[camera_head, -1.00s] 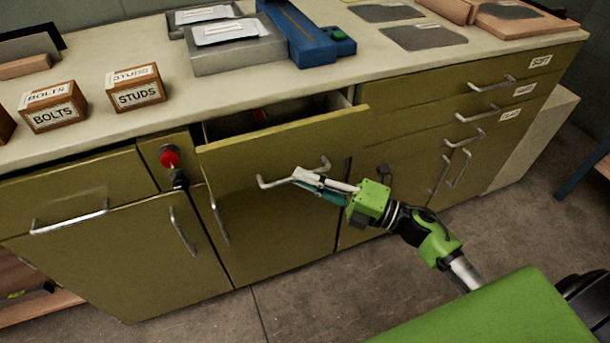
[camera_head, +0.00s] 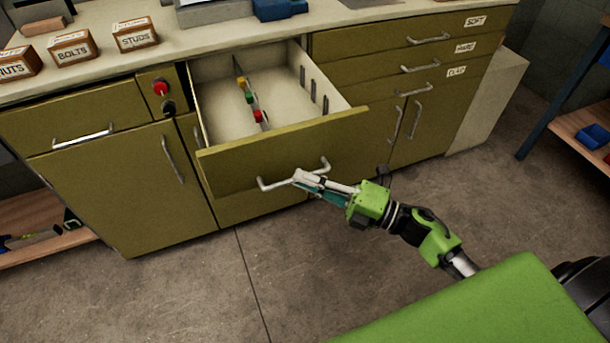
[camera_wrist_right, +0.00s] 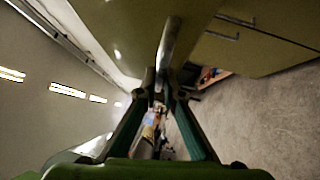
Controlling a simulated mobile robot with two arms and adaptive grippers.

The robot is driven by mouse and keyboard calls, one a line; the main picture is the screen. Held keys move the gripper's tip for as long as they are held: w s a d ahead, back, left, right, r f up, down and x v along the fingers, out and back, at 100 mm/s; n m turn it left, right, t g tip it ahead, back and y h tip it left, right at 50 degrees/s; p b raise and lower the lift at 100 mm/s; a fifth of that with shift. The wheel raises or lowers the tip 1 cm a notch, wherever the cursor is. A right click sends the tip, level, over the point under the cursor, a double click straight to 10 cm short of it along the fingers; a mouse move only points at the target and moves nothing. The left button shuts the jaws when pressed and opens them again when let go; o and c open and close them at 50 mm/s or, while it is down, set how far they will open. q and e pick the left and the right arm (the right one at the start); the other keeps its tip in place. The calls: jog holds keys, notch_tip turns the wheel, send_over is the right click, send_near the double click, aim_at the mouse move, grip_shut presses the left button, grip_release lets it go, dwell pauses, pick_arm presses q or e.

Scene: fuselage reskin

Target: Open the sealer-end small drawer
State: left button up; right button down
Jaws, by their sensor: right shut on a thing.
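A wide olive drawer (camera_head: 250,155) in the middle of the cabinet stands well open. Inside it lie several small red, yellow and green items (camera_head: 250,100) along a divider. My right gripper (camera_head: 303,178) is shut on the drawer's metal handle (camera_head: 280,184), near the handle's middle. In the right wrist view the handle bar (camera_wrist_right: 166,50) runs between the two fingers (camera_wrist_right: 160,95). I cannot tell which drawer is the sealer-end small one. My left gripper is not in view.
Boxes marked nuts, bolts and studs (camera_head: 135,35) stand on the worktop (camera_head: 215,35). A red button (camera_head: 160,88) is left of the open drawer. Shut labelled drawers (camera_head: 420,65) are at the right. The floor (camera_head: 300,260) in front is clear.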

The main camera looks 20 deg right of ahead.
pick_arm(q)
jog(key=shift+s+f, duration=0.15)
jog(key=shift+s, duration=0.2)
pick_arm(e)
jog(key=shift+s, duration=0.4)
jog(key=c, duration=2.2)
grip_release()
jog(key=shift+o, duration=0.2)
jog(key=v, duration=1.2)
jog(key=shift+w, duration=0.1)
